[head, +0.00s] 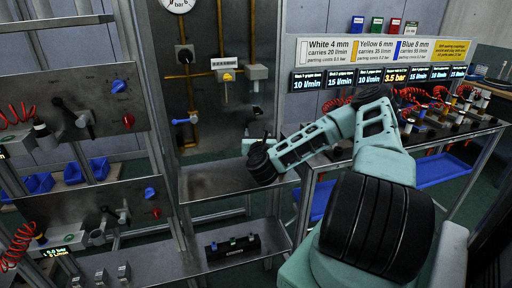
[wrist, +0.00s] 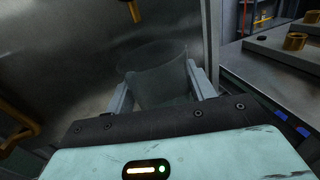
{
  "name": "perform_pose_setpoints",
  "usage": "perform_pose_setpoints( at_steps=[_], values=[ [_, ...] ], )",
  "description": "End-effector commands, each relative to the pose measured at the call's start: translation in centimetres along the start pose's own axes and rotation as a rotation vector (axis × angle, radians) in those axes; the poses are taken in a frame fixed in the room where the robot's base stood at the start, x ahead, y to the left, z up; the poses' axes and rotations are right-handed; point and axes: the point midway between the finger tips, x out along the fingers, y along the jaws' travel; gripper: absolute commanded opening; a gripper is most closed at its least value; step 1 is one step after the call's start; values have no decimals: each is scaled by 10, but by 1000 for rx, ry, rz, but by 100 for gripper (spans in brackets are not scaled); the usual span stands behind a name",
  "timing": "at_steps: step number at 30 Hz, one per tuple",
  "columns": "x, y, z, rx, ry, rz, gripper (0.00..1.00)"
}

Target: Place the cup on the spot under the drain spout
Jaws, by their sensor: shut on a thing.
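My gripper (wrist: 161,88) is shut on a see-through grey cup (wrist: 160,84), with one finger on each side of it. The cup looks roughly upright; I cannot tell whether its base touches the metal surface. In the head view my gripper (head: 255,148) is over the right part of a metal shelf (head: 208,184), and the cup cannot be made out. A yellow pipe with a blue-handled valve (head: 185,121) comes down the panel left of my gripper and looks like the drain. A yellow pipe end (wrist: 133,10) shows above the cup in the wrist view. The spot itself is not distinguishable.
A lower shelf holds a black block (head: 232,247) with coloured fittings. A workbench with red hoses and fittings (head: 460,125) stands to the right. An upright metal post (wrist: 211,45) stands close to the cup's right. The shelf left of my gripper looks clear.

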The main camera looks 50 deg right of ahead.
Motion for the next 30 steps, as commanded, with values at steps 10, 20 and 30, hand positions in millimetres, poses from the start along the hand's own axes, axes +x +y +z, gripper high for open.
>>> perform_pose_setpoints(
  at_steps=[10, 20, 30],
  values=[
    [11, 2, -32, 1, 2, 0, 32],
    [14, 0, -67, -1, 0, 0, 32],
    [14, 0, -74, 0, 0, 0, 32]
  ],
)
